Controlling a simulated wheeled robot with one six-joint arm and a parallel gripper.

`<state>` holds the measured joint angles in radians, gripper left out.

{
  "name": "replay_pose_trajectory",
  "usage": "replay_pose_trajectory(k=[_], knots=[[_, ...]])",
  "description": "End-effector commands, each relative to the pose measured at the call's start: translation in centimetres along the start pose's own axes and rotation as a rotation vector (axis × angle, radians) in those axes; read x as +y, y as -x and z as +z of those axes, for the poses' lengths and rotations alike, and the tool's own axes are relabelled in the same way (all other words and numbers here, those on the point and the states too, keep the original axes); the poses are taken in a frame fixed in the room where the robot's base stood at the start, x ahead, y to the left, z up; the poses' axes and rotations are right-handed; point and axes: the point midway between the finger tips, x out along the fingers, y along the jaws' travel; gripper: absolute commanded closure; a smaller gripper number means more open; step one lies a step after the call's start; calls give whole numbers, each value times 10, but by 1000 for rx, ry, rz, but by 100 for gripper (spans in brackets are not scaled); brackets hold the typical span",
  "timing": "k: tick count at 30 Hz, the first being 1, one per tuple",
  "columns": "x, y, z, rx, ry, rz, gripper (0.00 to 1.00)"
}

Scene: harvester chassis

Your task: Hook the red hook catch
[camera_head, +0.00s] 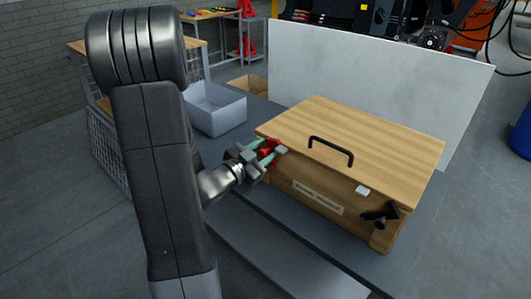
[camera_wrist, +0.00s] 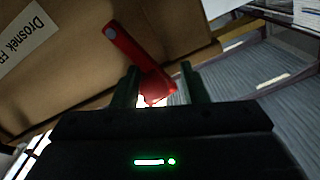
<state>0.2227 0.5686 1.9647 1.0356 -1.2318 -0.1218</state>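The red hook catch (camera_head: 268,151) is on the left part of the wooden box's front, just under the lid edge. In the wrist view the red catch (camera_wrist: 136,48) shows as a slanted bar with a grey tip, its wider lower end between my fingers. My gripper (camera_head: 263,155) is at the catch. In the wrist view my gripper (camera_wrist: 161,84) has its two greenish fingers apart, one on each side of the red part, with a bright gap by the right finger. Whether the left finger touches the red part is unclear. The wooden box (camera_head: 335,200) has its lid down.
A black handle (camera_head: 331,150) stands on the lid. A black latch (camera_head: 380,214) is at the box's right front. A grey bin (camera_head: 215,110) stands behind left on the bench (camera_head: 290,240). A white panel (camera_head: 370,85) rises behind the box.

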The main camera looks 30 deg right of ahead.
Motion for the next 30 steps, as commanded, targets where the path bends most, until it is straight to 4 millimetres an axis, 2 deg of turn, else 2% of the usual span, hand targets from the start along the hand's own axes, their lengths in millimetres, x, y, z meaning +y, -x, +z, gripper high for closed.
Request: replay_pose_trajectory(k=[8, 13, 30], knots=[[3, 1, 0, 1, 5, 6, 59], [2, 12, 0, -1, 5, 5, 59], [0, 108, 1, -2, 4, 0, 59]])
